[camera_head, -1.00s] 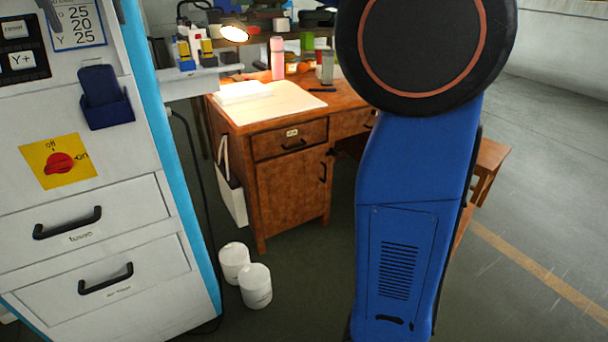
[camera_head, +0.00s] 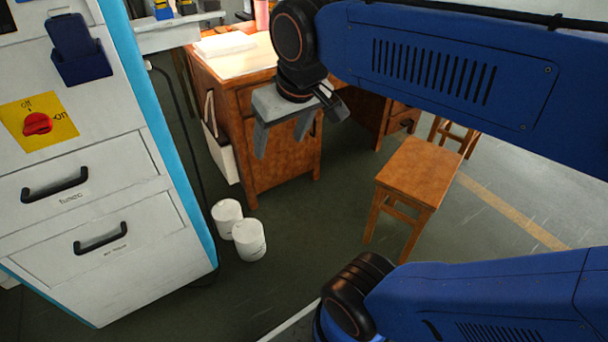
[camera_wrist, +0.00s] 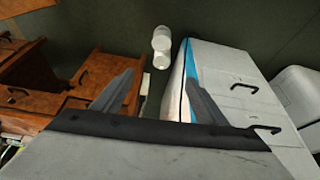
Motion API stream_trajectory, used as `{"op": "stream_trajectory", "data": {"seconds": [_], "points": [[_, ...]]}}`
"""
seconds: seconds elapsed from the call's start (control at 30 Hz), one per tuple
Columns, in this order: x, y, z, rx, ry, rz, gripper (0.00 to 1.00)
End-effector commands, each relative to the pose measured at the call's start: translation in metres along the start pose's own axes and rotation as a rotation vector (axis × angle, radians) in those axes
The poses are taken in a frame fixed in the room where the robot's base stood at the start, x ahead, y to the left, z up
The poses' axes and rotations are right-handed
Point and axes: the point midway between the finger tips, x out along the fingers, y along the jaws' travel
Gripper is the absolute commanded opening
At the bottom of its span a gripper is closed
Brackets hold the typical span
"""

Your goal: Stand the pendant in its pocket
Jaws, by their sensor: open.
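A dark blue pocket (camera_head: 84,71) is fixed to the white machine front at the upper left of the head view. A dark blue upright slab (camera_head: 73,33) rises behind its front wall; I cannot tell whether it is the pendant or the pocket's back plate. I make out no other pendant. My gripper (camera_head: 283,133) is open and empty, pointing down in front of the wooden desk, well to the right of the pocket. Its two fingers stand apart with nothing between them in the wrist view (camera_wrist: 157,88).
The white machine (camera_head: 140,240) has two drawers with black handles and a red switch (camera_head: 38,123). Two white canisters (camera_head: 227,214) stand on the floor beside it. A wooden desk (camera_head: 270,165) stands behind my gripper, with a stool (camera_head: 420,168) at its right. Floor between is clear.

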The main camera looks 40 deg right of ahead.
Motion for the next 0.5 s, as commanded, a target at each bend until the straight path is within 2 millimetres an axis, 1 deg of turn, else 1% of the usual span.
{"op": "stream_trajectory", "data": {"seconds": [0.03,0.1,0.2,0.33,0.5], "points": [[0.014,0.006,0.022,0.008,0.002,0.003,0.67],[0.031,0.011,0.046,0.011,0.006,0.004,0.67],[0.048,0.016,0.070,0.014,0.009,0.005,0.67],[0.059,0.018,0.084,0.016,0.012,0.006,0.67],[0.060,0.018,0.085,0.015,0.012,0.006,0.67]]}}
